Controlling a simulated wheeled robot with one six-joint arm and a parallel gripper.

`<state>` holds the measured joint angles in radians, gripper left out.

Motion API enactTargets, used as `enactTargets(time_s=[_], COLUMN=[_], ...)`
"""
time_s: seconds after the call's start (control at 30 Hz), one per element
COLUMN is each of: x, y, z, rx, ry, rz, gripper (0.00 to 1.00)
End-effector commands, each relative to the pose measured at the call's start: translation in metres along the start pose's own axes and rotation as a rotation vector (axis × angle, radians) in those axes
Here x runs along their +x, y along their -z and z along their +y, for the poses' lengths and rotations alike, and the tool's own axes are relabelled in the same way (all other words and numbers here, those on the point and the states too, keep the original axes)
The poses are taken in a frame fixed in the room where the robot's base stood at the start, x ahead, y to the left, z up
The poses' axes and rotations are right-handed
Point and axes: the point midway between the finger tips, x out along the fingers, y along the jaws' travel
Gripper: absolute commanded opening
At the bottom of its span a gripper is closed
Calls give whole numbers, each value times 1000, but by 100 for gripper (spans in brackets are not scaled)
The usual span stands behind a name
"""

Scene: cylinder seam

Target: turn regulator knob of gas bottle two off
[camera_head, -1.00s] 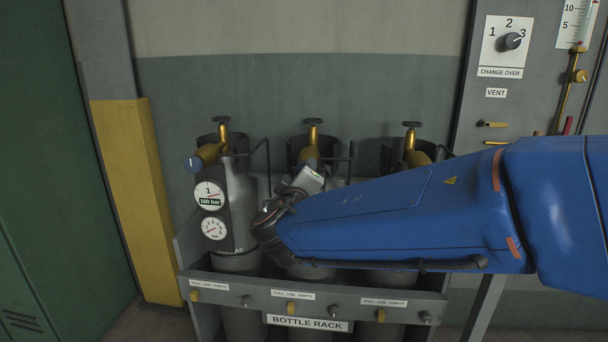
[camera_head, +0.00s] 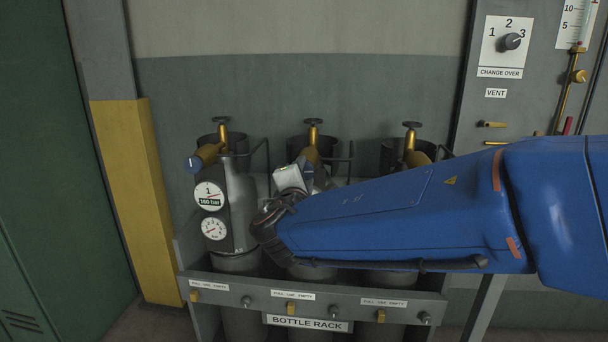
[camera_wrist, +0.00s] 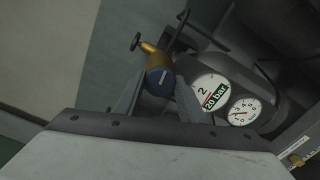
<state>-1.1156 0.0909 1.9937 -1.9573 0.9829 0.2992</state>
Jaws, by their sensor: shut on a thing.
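Gas bottle two (camera_head: 313,150) is the middle bottle in the rack in the head view, its lower body mostly behind my arm. Its blue regulator knob (camera_wrist: 159,80) with a white mark sits on a brass regulator (camera_wrist: 158,57) in the wrist view. The gauge marked 2 and "20 bar" (camera_wrist: 208,90) is just right of the knob. My gripper (camera_wrist: 158,88) is shut on the knob, one finger on each side. In the head view my gripper (camera_head: 291,178) shows only in part, and the knob is hidden there.
Bottle one (camera_head: 232,190) with its own blue knob (camera_head: 193,164) stands close on the left, bottle three (camera_head: 408,150) on the right. The bottle rack's front rail (camera_head: 345,294) runs below my arm. A panel with a change-over switch (camera_head: 511,41) is at the right.

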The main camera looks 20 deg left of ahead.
Motion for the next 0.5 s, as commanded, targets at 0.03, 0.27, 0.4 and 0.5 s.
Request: enactTargets(time_s=[0.03,0.27,0.4,0.5], x=[0,0,0,0], y=[1,1,1,1], z=[-1,-1,-1,-1], rx=[-45,-264,-396,-491], ry=[1,1,1,1], rz=[2,3,3,3], gripper=[14,14,14,14])
